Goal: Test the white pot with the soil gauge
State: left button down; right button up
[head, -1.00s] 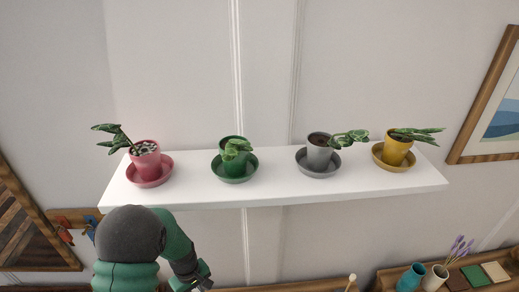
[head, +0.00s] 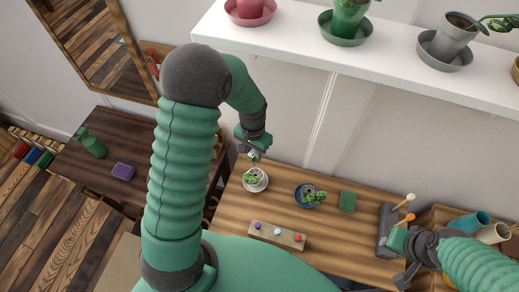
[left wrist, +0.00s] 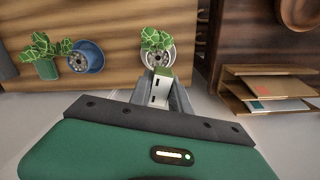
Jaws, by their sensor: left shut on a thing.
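The white pot (head: 255,182) stands on the wooden bench with a small green plant in it. It also shows in the left wrist view (left wrist: 158,55), just past my left fingers. My left gripper (head: 252,155) is above the back of this pot. It is shut on a small white block with a green end (left wrist: 160,88), which looks like the soil gauge. I cannot tell whether the gauge touches the soil. My right gripper (head: 388,250) is low over the right of the bench, and its fingers are unclear.
A wooden strip (head: 277,236) with coloured knobs lies in front. A white shelf (head: 360,60) with potted plants hangs above. Teal and white vases (head: 470,224) stand at right.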

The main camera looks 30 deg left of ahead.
pick_arm(q)
jog(key=shift+s+d+r, duration=0.1)
jog(key=shift+d+r, duration=0.05)
jog(key=shift+d, duration=0.15)
jog(key=f+b, duration=0.3)
jog(key=f, duration=0.3)
jog(key=shift+a+b, duration=0.2)
jog(key=shift+b, duration=0.1)
jog(key=shift+d, duration=0.25)
jog(key=shift+a, duration=0.2)
jog(key=shift+d+p, duration=0.1)
jog(key=shift+p, duration=0.5)
dwell(0.4)
jog(key=shift+f+b, duration=1.55)
jog(key=shift+f, duration=0.7)
jog(key=shift+r, duration=0.2)
